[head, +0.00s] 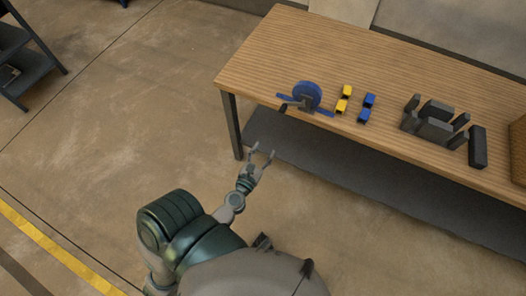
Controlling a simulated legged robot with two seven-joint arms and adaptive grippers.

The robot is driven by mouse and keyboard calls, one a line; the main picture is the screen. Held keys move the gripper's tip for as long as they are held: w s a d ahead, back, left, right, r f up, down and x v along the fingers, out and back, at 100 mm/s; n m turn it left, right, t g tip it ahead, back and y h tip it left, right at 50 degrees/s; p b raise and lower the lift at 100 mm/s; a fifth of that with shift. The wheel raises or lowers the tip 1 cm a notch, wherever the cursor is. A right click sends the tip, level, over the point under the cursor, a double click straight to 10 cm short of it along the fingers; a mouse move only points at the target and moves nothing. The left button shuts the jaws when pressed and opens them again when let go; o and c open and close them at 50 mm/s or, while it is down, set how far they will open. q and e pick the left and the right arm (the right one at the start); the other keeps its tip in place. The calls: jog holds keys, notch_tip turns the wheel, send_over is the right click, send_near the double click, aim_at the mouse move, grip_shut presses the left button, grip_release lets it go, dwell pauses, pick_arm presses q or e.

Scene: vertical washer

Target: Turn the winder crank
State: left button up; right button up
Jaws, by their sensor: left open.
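The winder (307,96) is a blue disc on a grey and blue base at the left part of the wooden table, close to its front edge. Its crank seems to be the small dark handle (284,108) at the front left of the disc, though it is too small to be sure. My left gripper (262,150) is open and empty, in front of the table and below the winder in the picture, apart from it. My right gripper is not in view.
The wooden table (400,68) has a leg (232,125) near my left gripper. Yellow blocks (344,98), blue blocks (367,108) and dark grey blocks (436,128) stand right of the winder. A dark shelf (30,50) is at the far left. The floor between is clear.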

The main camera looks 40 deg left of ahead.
pick_arm(q)
jog(key=v, duration=1.2)
